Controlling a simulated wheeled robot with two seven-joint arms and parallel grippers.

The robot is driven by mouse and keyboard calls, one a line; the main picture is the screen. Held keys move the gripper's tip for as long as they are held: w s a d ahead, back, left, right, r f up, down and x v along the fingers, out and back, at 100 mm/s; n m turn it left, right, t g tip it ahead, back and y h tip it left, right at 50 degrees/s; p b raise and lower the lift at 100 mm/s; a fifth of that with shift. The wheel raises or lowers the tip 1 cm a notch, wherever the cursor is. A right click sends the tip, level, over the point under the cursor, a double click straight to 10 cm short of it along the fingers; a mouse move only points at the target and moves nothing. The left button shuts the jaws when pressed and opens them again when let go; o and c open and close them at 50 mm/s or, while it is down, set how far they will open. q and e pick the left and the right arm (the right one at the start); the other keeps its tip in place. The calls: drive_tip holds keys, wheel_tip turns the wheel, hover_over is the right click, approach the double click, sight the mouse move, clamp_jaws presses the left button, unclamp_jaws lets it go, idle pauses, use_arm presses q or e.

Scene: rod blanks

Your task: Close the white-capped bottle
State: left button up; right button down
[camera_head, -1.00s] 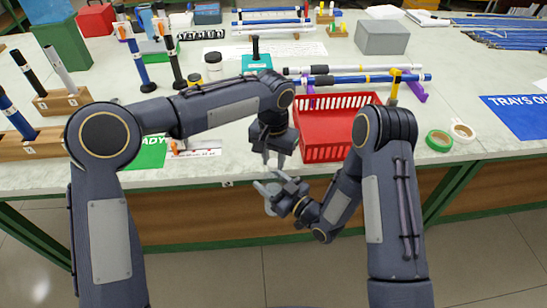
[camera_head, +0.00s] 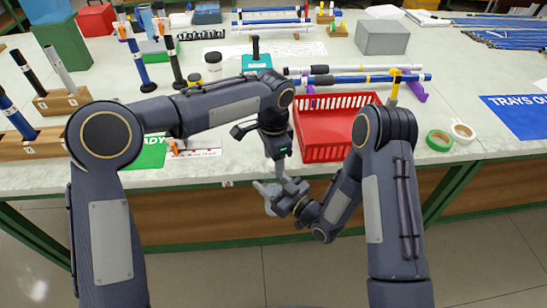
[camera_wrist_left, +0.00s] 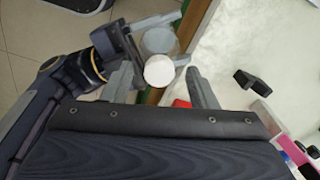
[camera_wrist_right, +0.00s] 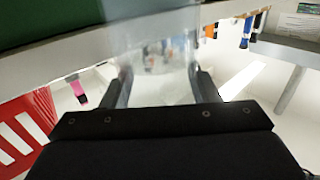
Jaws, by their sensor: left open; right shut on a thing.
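A clear bottle (camera_head: 270,202) hangs in front of the table edge, held by my right gripper (camera_head: 281,194). In the right wrist view its see-through body (camera_wrist_right: 158,62) stands between the two fingers of my right gripper (camera_wrist_right: 164,88). My left gripper (camera_head: 279,170) points down just above the bottle. In the left wrist view a round white cap (camera_wrist_left: 159,71) sits at the bottle's top, between the open fingers of my left gripper (camera_wrist_left: 161,86), with a gap on each side. Whether the cap is fully seated cannot be told.
A red basket (camera_head: 322,148) stands on the table (camera_head: 225,142) just right of the left gripper. Rods on holders lie behind it. Green tape (camera_head: 439,140) lies at the right.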

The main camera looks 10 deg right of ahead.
use_arm(q)
wheel_tip(320, 180, up, 12)
idle(0.4)
drive_tip(key=shift+a, duration=0.1)
idle(0.4)
drive_tip(key=s+a+r+n+t+h, duration=0.1)
drive_tip(key=s+a+r+n, duration=0.15)
drive_tip(key=s+a, duration=0.45)
drive_tip(key=s+a+r+n+t, duration=0.1)
drive_tip(key=s+a+n, duration=0.25)
drive_tip(key=a, duration=0.75)
drive_tip(key=s+a+f+n+t+h, duration=0.1)
drive_tip(key=s+a+f+n, duration=0.3)
drive_tip(key=s, duration=0.4)
drive_tip(key=s+a+f+n+t+h, duration=0.1)
drive_tip(key=s+a+f+n+t, duration=0.1)
drive_tip(key=s+f+n, duration=0.3)
drive_tip(key=shift+s+a+n+t+h, duration=0.35)
drive_tip(key=shift+s+a+n, duration=0.45)
drive_tip(key=shift+s, duration=0.6)
drive_tip(key=shift+a, duration=0.1)
